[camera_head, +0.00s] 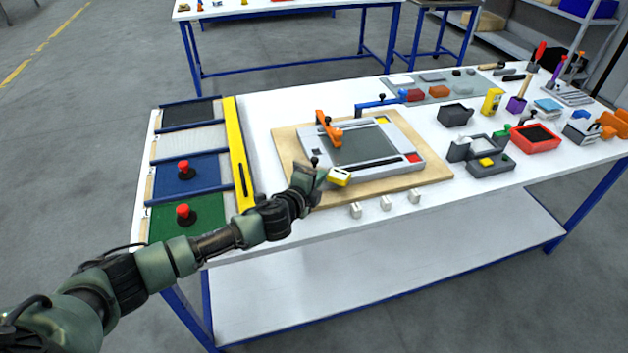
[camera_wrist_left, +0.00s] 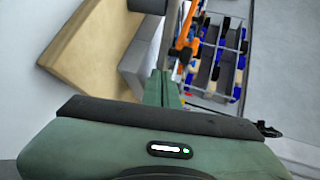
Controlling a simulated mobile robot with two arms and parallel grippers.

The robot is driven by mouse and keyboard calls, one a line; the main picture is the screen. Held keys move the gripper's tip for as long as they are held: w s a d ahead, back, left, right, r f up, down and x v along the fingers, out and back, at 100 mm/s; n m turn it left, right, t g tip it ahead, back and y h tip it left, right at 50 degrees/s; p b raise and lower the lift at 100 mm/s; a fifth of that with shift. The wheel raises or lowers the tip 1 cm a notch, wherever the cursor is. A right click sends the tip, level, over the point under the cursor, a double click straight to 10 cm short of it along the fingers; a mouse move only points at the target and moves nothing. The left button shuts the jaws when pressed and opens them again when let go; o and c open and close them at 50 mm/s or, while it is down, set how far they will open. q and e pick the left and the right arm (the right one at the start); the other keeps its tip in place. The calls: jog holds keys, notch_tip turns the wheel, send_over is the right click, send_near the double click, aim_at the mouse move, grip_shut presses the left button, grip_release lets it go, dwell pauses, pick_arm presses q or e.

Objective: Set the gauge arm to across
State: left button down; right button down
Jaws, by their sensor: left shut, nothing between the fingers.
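A grey fixture frame (camera_head: 408,150) with a dark panel (camera_head: 362,146) lies on a wooden board (camera_head: 440,172) in the middle of the table. An orange arm (camera_head: 323,124) with a black knob sits at the frame's back left corner and slants over it. An orange piece (camera_wrist_left: 186,45), likely the same arm, shows in the left wrist view beyond the fingers.
A yellow block (camera_head: 340,178) is close to my left gripper. Small white blocks (camera_head: 386,202) stand at the front edge. Coloured trays with red knobs (camera_head: 183,211) and a yellow bar (camera_head: 239,160) lie left. Bins and tools crowd the right, including a red bin (camera_head: 535,139).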

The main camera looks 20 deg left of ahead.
aim_at(334, 169)
pick_arm(q)
jog(key=shift+w+d+f+n+y+b, duration=0.2)
jog(key=shift+w+d+n+y+b, duration=0.35)
jog(key=shift+n+y, duration=0.45)
jog(key=w+n+y+b, duration=0.2)
jog(key=w+d+n+g+y+b, duration=0.1)
jog(key=n+y+b, duration=0.1)
jog(key=y+b, duration=0.1)
jog(key=shift+w+f, duration=0.15)
jog(key=shift+w, duration=0.25)
jog(key=shift+w+n+g+y+b, duration=0.3)
jog(key=shift+w+n+y+b, duration=0.35)
jog(key=shift+y, duration=0.35)
jog(key=shift+w+a, duration=0.1)
jog(key=shift+a, duration=0.05)
jog(key=shift+w+r+b, duration=0.3)
jog(key=shift+w+b, duration=0.05)
jog(key=shift+b, duration=0.25)
jog(key=shift+r, duration=0.2)
